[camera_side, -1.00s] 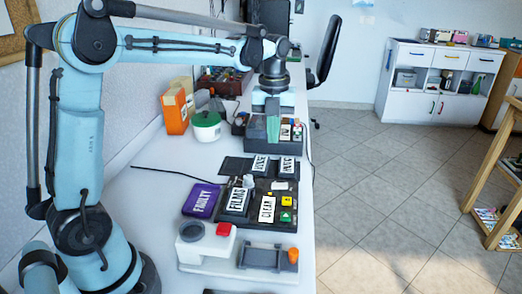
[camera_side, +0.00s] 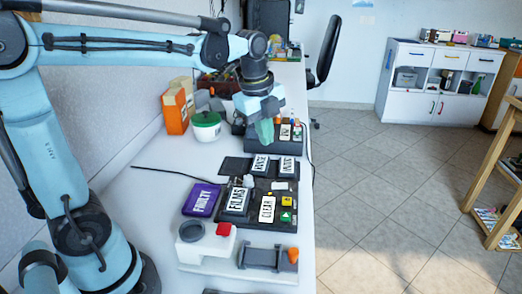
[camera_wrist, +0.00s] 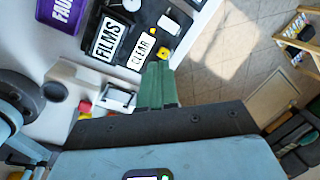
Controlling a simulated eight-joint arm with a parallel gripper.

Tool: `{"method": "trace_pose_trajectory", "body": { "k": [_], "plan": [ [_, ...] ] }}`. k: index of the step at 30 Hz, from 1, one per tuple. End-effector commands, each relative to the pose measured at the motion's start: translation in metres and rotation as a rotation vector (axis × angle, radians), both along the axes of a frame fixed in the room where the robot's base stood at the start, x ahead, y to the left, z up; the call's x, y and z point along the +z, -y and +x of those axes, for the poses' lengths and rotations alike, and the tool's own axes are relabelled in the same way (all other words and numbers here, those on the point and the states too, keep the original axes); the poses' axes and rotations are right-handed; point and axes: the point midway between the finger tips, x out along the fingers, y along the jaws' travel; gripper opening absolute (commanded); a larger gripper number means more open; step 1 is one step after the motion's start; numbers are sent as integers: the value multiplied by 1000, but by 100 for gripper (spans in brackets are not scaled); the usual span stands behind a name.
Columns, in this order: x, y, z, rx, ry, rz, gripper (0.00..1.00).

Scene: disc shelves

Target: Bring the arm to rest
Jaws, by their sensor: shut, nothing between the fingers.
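My gripper (camera_side: 265,132) hangs from the raised arm in front of the far disc shelf in the side view. Its green fingers are shut together with nothing between them. In the wrist view the closed green fingers (camera_wrist: 157,86) point toward the FILMS and CLEAR shelf area. The gripper is apart from the shelves below, though its exact height is hard to tell.
A green-lidded pot (camera_side: 206,126) and an orange box (camera_side: 176,108) stand left of my gripper.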

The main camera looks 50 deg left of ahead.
Motion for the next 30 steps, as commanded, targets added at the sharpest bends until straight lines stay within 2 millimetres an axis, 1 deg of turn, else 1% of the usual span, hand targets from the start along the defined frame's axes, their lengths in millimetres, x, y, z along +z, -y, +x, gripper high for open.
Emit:
{"method": "trace_pose_trajectory", "body": {
  "k": [1,8,15,18,21,24,30],
  "plan": [
    [0,4,-9,96,29,-20,0],
    [-7,18,-40,579,167,-163,0],
    [-23,30,-71,1060,282,-389,0],
    [-31,34,-80,1228,312,-490,0],
    [-38,37,-87,1358,329,-573,0],
    [-42,38,-91,1438,337,-629,0],
    [-44,39,-92,1490,339,-664,0]
  ]
}}
